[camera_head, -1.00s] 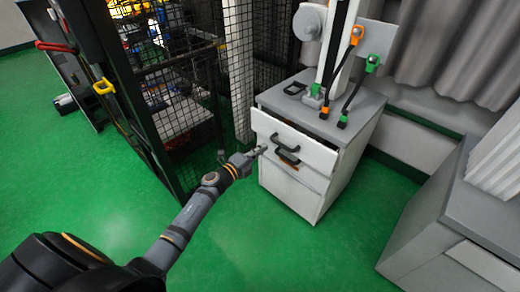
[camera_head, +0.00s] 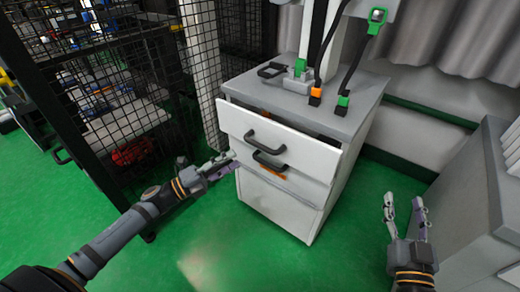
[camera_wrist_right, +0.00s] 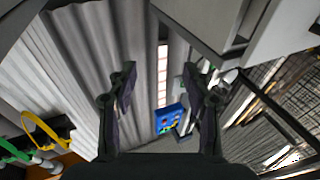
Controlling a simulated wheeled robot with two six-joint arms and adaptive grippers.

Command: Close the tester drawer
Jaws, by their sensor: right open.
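The white drawer cabinet (camera_head: 278,205) stands at the centre of the head view under a grey top. Its upper drawer (camera_head: 315,155) sticks out, with a dark gap behind its front panel. A black handle (camera_head: 264,143) is on the drawer front, and a second black handle (camera_head: 270,160) shows just below. My left gripper (camera_head: 232,161) is beside the drawer front's lower left edge; contact and finger opening are unclear. My right gripper (camera_head: 404,205) is open and empty, right of the cabinet and apart from it. Its spread fingers also show in the right wrist view (camera_wrist_right: 160,85).
A black mesh cage (camera_head: 110,85) stands left of the cabinet. A grey cabinet (camera_head: 475,190) is close beside my right gripper. A tester stand with orange and green connectors (camera_head: 343,101) is on the grey top. Green floor (camera_head: 310,265) lies clear in front.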

